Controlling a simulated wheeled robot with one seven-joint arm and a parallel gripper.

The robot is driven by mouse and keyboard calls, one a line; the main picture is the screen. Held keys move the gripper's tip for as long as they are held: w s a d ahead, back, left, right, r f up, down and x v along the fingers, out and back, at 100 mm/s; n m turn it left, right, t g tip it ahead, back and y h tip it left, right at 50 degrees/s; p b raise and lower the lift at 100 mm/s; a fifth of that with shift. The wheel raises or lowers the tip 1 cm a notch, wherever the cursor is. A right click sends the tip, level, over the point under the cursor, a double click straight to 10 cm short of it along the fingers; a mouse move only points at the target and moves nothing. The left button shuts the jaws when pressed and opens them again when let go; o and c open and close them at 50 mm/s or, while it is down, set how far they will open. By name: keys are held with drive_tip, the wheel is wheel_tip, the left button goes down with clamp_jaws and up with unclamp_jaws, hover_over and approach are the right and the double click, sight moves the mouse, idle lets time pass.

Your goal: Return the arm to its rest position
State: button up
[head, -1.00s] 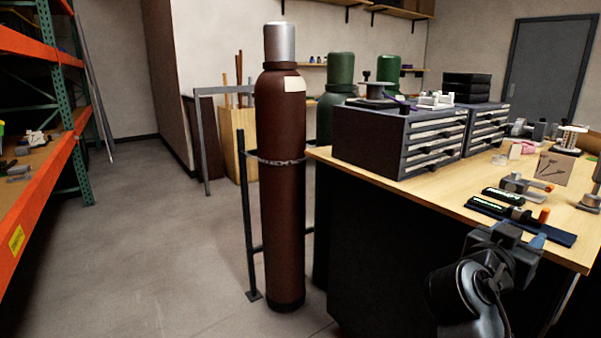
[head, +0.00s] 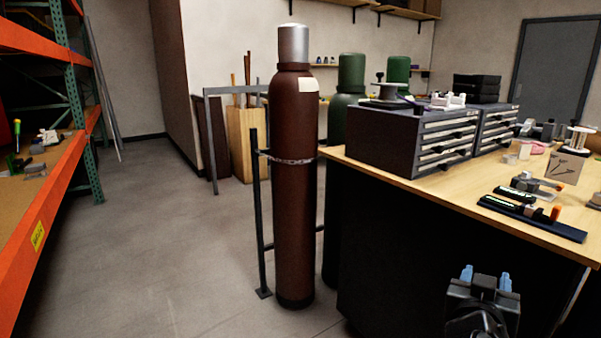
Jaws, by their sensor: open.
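My gripper (head: 486,281) shows at the bottom right of the head view, in front of the dark side of the workbench (head: 420,262). Its two light-blue fingertips point up and stand apart, with nothing between them. The gripper appears below the level of the bench top and clear of the things on it. Most of my arm behind the gripper is outside the view.
A brown gas cylinder (head: 294,190) stands chained at the bench's left end. Dark drawer cabinets (head: 400,145) and a blue mat (head: 535,218) with tools are on the bench. Orange shelving (head: 45,220) is at the left. The floor between (head: 170,250) is clear.

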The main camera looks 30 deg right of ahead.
drive_tip(key=s+a+f+n+t+y+p, duration=0.1)
drive_tip(key=s+a+f+n+t+y, duration=0.3)
drive_tip(key=a, duration=0.5)
drive_tip(key=s+a+f+n+t+y, duration=0.2)
drive_tip(key=a+f+n+y, duration=0.3)
drive_tip(key=a, duration=0.4)
drive_tip(key=s+a+r+n+y, duration=0.1)
drive_tip(key=s+a+r+y, duration=0.1)
drive_tip(key=s, duration=0.3)
drive_tip(key=s+a+r+t+y, duration=0.1)
drive_tip(key=s+a+r+y, duration=0.1)
drive_tip(key=s+a, duration=0.2)
drive_tip(key=s+a+r+n+t+y+p, duration=0.1)
drive_tip(key=s+a+y, duration=0.1)
drive_tip(key=s, duration=0.6)
drive_tip(key=shift+s+a+r+n, duration=0.2)
drive_tip(key=shift+a+r+n, duration=0.15)
drive_tip(key=shift+a, duration=0.4)
drive_tip(key=shift+d, duration=0.1)
